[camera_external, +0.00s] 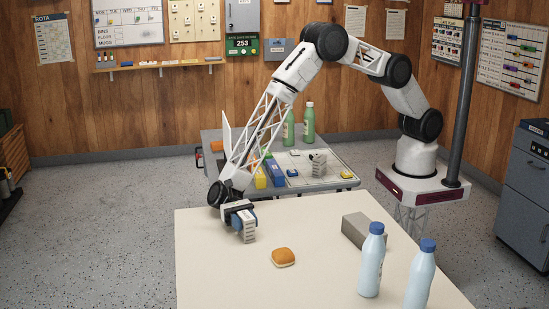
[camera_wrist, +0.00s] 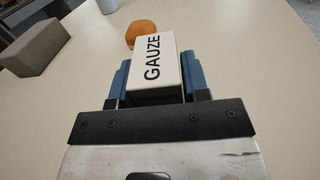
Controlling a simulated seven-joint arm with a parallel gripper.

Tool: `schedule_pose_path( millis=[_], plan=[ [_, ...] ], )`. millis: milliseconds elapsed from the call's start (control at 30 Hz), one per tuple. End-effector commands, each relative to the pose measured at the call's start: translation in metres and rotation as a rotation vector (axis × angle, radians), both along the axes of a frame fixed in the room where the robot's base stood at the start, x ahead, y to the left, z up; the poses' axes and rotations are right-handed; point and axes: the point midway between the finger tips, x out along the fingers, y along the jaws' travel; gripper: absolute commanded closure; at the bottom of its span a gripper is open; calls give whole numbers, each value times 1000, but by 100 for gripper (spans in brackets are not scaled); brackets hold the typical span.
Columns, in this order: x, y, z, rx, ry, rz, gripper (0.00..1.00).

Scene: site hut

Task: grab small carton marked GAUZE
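The small white carton marked GAUZE (camera_wrist: 158,62) sits between the two blue fingers of my gripper (camera_wrist: 157,82) in the wrist view. The fingers lie along both sides of it with no clear gap, so the gripper looks shut on it. In the external view my gripper (camera_external: 240,216) points down at the left part of the cream table, with the carton (camera_external: 250,232) between its fingers. The carton is at or just above the tabletop; I cannot tell whether it touches. The fingers hide part of its sides.
On the cream table (camera_external: 310,285), a bun (camera_external: 283,257) lies near the carton, with a grey block (camera_external: 357,229) and two bottles (camera_external: 371,262) (camera_external: 420,275) farther right. A grey table (camera_external: 335,182) with bottles, boxes and a board stands behind. The table's front left is clear.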

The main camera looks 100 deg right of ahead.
Motion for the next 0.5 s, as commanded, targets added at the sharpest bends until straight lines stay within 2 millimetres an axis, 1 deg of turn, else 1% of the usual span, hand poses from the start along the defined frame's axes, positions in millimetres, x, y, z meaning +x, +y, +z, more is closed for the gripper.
schedule_pose_path(
  millis=[33,100,167,500],
  plan=[
    [0,0,0,0,0,0,66],
    [0,0,0,0,0,0,76],
    [0,0,0,0,0,0,85],
    [0,0,2,0,0,0,85]
  ],
)
